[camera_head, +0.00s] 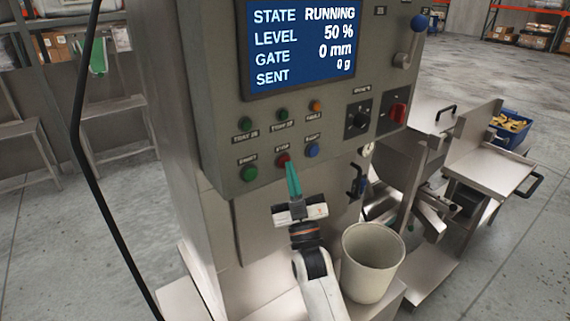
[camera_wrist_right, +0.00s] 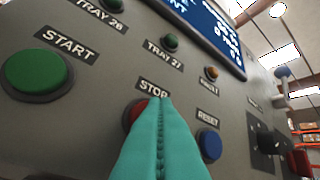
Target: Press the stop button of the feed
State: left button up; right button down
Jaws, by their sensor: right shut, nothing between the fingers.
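The red stop button (camera_head: 283,158) sits on the grey panel between the green start button (camera_head: 249,173) and the blue reset button (camera_head: 312,150). My right gripper (camera_head: 292,166) is shut and empty, its teal fingers pointing up at the panel just below and right of the stop button. In the right wrist view, the fingertips (camera_wrist_right: 163,101) cover much of the stop button (camera_wrist_right: 134,112); only its left part shows. I cannot tell whether they touch it. The display (camera_head: 303,45) reads STATE RUNNING, LEVEL 50 %, GATE 0 mm, SENT 0 g. My left gripper is not in view.
Smaller green and orange lights (camera_head: 316,106) sit above the buttons. A black knob (camera_head: 357,120) and a red switch (camera_head: 398,113) are to the right. A pale bucket (camera_head: 371,262) stands below, close to my right arm. A blue bin (camera_head: 512,128) is farther right.

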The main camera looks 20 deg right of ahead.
jog(key=shift+w+a, duration=0.15)
jog(key=shift+w, duration=0.2)
dwell(0.7)
dwell(0.4)
jog(key=shift+s+d, duration=0.3)
jog(key=shift+s, duration=0.5)
jog(key=s, duration=0.1)
jog(key=s+d+p, duration=0.1)
jog(key=s, duration=0.1)
jog(key=s+p, duration=0.1)
jog(key=shift+s+d, duration=0.3)
jog(key=shift+d, duration=0.05)
